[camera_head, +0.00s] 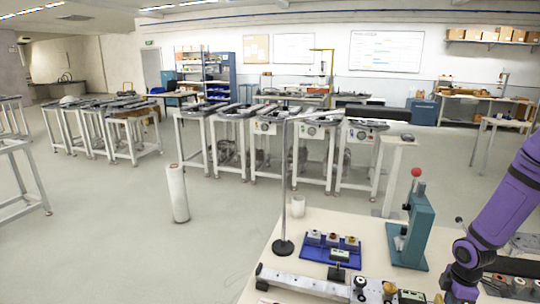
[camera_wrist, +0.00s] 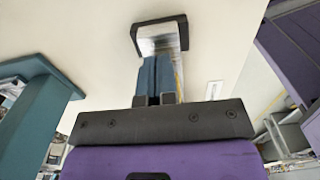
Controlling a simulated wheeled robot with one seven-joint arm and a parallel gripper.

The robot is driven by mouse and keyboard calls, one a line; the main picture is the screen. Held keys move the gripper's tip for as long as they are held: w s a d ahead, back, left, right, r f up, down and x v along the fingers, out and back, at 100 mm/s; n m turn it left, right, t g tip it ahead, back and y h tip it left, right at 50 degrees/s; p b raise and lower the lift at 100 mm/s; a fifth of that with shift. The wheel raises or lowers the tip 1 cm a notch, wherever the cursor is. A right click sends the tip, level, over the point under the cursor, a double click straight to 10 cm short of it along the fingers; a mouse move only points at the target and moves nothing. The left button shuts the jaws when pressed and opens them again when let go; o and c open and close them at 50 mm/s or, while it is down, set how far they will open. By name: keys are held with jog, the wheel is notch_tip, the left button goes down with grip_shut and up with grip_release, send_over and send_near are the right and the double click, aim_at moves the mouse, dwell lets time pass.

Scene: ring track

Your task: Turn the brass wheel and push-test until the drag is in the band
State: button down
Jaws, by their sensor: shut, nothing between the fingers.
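My gripper (camera_wrist: 155,70) shows in the wrist view with its two teal fingers together and nothing between them. Past the fingertips is a silver block with a dark frame (camera_wrist: 160,24); I cannot tell whether the fingers touch it. In the head view, a long metal rail fixture (camera_head: 305,282) lies along the table's near edge. Small metal fittings (camera_head: 361,284) stand at its right part, with a tiny brass-coloured piece (camera_head: 388,287) among them. It is too small to tell if this is the brass wheel. My gripper is not clear in the head view.
A blue tray (camera_head: 318,255) with several small blocks lies on the cream table (camera_head: 262,262). A teal press (camera_head: 416,225) with a red knob stands behind the rail.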

aim_at(405, 293)
jog(key=shift+w+a, duration=0.2)
jog(key=shift+a, duration=0.3)
jog(key=shift+w+a, duration=0.1)
jog(key=shift+a, duration=0.25)
jog(key=shift+w+a, duration=0.1)
jog(key=shift+a, duration=0.2)
jog(key=shift+w+a, duration=0.1)
jog(key=shift+a, duration=0.25)
jog(key=shift+w+a, duration=0.5)
jog(key=shift+a, duration=1.05)
jog(key=shift+w+a, duration=0.5)
jog(key=shift+a, duration=1)
jog(key=shift+w+a, duration=0.5)
jog(key=shift+a, duration=1.05)
jog(key=shift+s+d+r, duration=0.25)
jog(key=shift+d+r, duration=0.25)
jog(key=shift+d, duration=0.25)
jog(key=shift+s+d+r, duration=0.25)
jog(key=shift+d+r, duration=0.25)
jog(key=shift+d, duration=0.25)
jog(key=shift+r, duration=0.1)
